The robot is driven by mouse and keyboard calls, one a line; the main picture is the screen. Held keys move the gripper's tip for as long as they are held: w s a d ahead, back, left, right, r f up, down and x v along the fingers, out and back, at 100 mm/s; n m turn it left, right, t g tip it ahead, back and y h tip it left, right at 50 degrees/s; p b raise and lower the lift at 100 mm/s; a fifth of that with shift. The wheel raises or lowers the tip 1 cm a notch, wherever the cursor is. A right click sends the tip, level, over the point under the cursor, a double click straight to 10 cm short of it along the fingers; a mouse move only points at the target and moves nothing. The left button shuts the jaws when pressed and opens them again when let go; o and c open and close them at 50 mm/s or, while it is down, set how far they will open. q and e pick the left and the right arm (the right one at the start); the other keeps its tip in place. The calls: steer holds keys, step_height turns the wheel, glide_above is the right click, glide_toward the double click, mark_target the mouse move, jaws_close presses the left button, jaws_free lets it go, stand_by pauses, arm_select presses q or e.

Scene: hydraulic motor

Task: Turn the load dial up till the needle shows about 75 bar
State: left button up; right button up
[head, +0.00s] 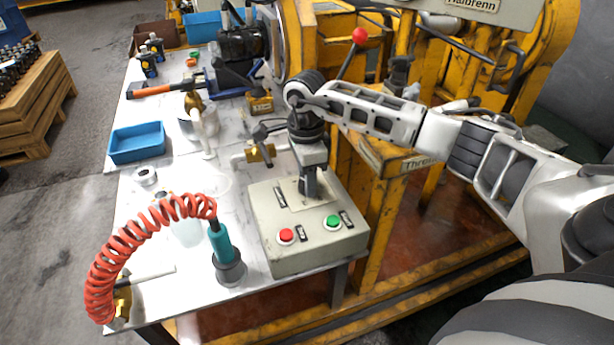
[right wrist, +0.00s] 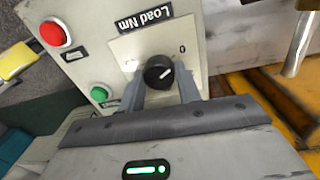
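The load dial (right wrist: 158,72) is a small black knob with a white pointer line, on a pale plate of the grey control box (head: 278,260). The plate is labelled "Load Nm" and has a 0 mark; the line slants up toward the right in the right wrist view. My right gripper (right wrist: 160,78) points down at the box, its two fingers on either side of the dial with narrow gaps. In the head view the right gripper (head: 309,190) hides the dial. No needle can be read in either view. My left gripper is out of view.
A red button (head: 286,235) and a green button (head: 332,221) sit on the box top near the gripper. A teal tool (head: 221,245) with a coiled red hose (head: 100,265) stands to the left. A yellow machine frame (head: 385,215) stands close on the right.

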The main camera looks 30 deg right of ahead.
steer(key=c, duration=0.4)
steer(key=shift+o, duration=0.2)
steer(key=m, duration=0.2)
steer(key=shift+r+m, duration=0.1)
steer(key=shift+m, duration=0.3)
steer(key=m+p, duration=0.1)
steer(key=m, duration=0.2)
steer(key=shift+m, duration=0.3)
steer(key=m, duration=0.3)
arm_select(q)
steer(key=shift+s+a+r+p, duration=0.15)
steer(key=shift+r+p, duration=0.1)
steer(key=shift+p, duration=0.2)
arm_select(e)
steer(key=shift+m, duration=1.2)
steer(key=shift+t, duration=0.3)
